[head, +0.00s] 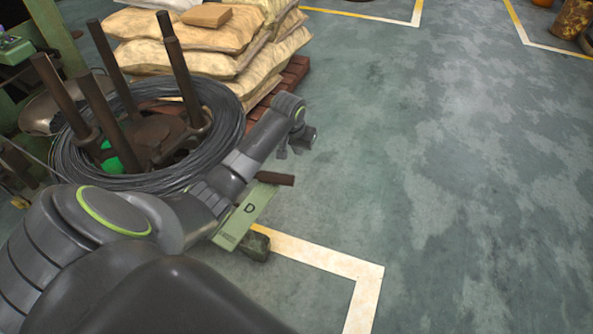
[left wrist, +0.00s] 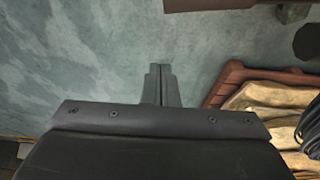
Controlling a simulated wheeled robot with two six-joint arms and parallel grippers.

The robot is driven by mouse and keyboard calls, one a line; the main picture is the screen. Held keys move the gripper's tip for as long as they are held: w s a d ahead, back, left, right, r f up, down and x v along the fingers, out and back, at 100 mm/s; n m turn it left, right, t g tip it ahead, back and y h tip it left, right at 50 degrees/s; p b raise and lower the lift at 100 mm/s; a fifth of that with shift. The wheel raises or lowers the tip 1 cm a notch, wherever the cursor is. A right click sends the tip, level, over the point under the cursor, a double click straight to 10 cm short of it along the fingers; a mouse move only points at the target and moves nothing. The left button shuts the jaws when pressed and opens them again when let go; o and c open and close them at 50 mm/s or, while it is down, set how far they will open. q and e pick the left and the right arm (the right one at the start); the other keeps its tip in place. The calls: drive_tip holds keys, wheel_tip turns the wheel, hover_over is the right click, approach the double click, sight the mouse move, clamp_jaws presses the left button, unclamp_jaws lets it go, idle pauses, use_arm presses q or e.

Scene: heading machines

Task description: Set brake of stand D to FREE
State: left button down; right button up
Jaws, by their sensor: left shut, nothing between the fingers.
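Stand D is a dark rust-brown frame with upright posts, holding a coil of grey wire (head: 226,125). Its green plate marked "D" (head: 250,209) shows past my left arm. A short brown bar (head: 275,178) sticks out to the right above the plate; it may be the brake lever, but its setting cannot be read. My left gripper (head: 296,150) is shut and empty, above the floor up and right of the bar, apart from it. In the left wrist view its fingers (left wrist: 159,72) are together, and a brown bar (left wrist: 215,4) crosses the top edge. My right gripper is not seen.
Stacked tan sacks (head: 190,35) on a red-brown pallet (head: 290,78) stand behind the stand. The pallet also shows in the left wrist view (left wrist: 233,80). A dark block (head: 256,246) sits at the plate's lower end. Open floor lies to the right, with pale marking lines (head: 330,262).

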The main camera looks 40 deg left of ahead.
use_arm(q)
drive_tip(key=shift+f, duration=0.1)
